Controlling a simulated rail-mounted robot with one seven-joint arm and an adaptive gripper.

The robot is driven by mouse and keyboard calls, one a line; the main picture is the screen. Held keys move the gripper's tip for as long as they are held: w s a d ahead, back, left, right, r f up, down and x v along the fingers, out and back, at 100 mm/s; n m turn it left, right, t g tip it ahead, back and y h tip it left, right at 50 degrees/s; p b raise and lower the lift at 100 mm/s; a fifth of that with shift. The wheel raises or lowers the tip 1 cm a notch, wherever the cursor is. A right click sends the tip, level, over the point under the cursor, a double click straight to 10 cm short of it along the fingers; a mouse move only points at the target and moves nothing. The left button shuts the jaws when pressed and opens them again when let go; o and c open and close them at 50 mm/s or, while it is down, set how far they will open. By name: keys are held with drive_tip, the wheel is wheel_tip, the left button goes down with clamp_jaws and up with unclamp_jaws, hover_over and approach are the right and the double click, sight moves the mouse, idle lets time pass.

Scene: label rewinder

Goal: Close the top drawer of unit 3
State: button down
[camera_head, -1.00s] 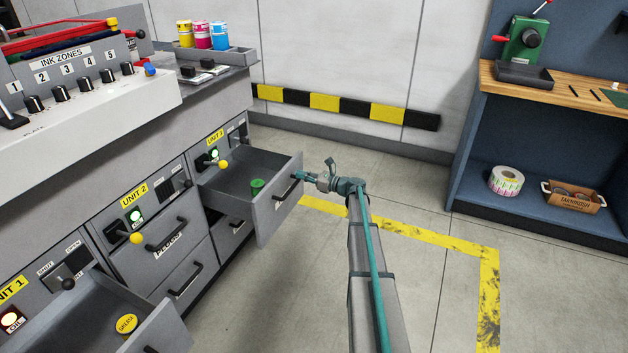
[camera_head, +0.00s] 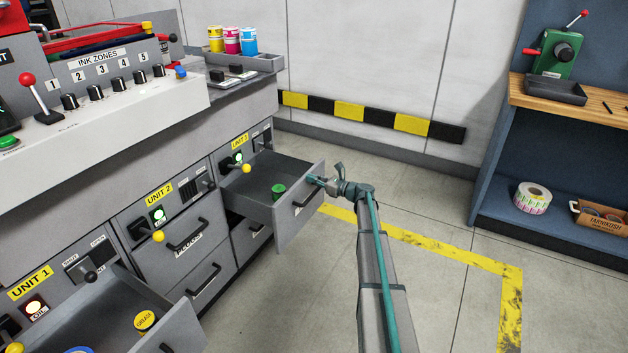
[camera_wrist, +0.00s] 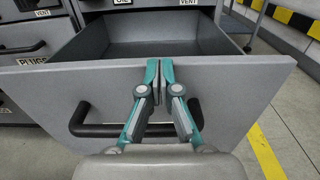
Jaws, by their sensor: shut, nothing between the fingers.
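The top drawer of unit 3 (camera_head: 290,222) stands pulled out, with a green round item (camera_head: 278,190) inside near its front. Its grey front (camera_wrist: 230,95) and dark bar handle (camera_wrist: 90,128) fill much of the wrist view. My gripper (camera_head: 313,180) is shut and empty at the outer side of this front. In the wrist view my gripper (camera_wrist: 158,68) has its teal fingertips together near the front's top edge, overlapping the middle of the handle. I cannot tell whether the tips touch the panel.
Unit 1's drawer (camera_head: 175,325) is also open, with a yellow grease tin (camera_head: 145,320) in it. Unit 2's drawers (camera_head: 195,240) are shut. A blue workbench (camera_head: 490,165) stands at right. The floor between, with a yellow line (camera_head: 430,247), is clear.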

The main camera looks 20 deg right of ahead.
drive_tip(key=p+x, duration=0.3)
drive_tip(key=x, duration=2.2)
drive_tip(key=shift+w+a+p, duration=0.15)
drive_tip(key=shift+w+p, duration=0.05)
drive_tip(key=shift+p, duration=0.1)
drive_tip(key=shift+w, duration=0.15)
drive_tip(key=shift+r, duration=0.1)
drive_tip(key=v, duration=1.4)
drive_tip(key=shift+s, duration=0.35)
